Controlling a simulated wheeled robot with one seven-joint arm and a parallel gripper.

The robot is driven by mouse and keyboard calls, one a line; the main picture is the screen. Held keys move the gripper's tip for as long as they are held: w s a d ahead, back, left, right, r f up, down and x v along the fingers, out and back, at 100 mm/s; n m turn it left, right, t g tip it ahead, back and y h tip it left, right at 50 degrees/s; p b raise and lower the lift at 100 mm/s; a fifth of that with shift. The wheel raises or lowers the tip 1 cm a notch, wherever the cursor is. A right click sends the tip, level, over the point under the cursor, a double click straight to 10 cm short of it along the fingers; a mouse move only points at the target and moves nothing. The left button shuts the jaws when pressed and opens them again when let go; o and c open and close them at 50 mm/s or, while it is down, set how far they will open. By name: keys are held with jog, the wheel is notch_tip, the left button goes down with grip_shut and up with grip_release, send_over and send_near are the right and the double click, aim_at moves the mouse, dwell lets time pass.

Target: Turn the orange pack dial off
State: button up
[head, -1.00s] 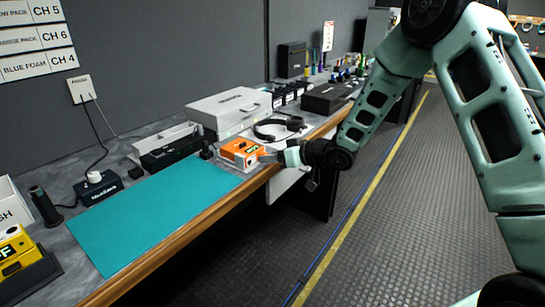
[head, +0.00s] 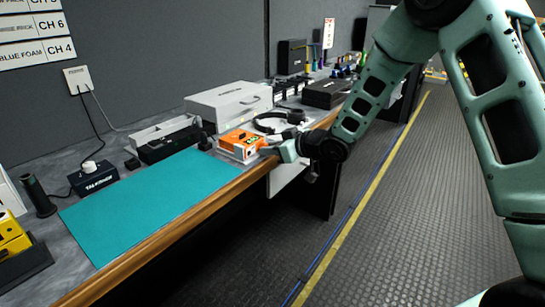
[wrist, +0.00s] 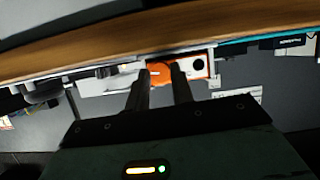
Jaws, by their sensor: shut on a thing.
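The orange pack (head: 240,143) sits on the bench just past the right end of the teal mat. It also shows in the wrist view (wrist: 195,68), between and beside my fingertips. My gripper (head: 267,150) reaches in from the right, at the pack's right side.
A teal mat (head: 150,200) covers the near bench. A yellow pack (head: 12,238) stands at the lower left. Headphones (head: 283,122) and a grey case (head: 228,103) lie behind the orange pack. The wooden bench edge (head: 190,225) runs below my gripper. The aisle floor is clear.

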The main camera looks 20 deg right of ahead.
jog(key=shift+f+n+t+b, duration=0.3)
jog(key=shift+n+b, duration=0.2)
jog(key=shift+b, duration=0.25)
jog(key=shift+s+r+h, duration=0.1)
jog(key=shift+r+h, duration=0.2)
jog(key=o, duration=1)
jog(key=p+v, duration=0.1)
jog(key=v, duration=1.6)
jog(key=shift+s, duration=0.15)
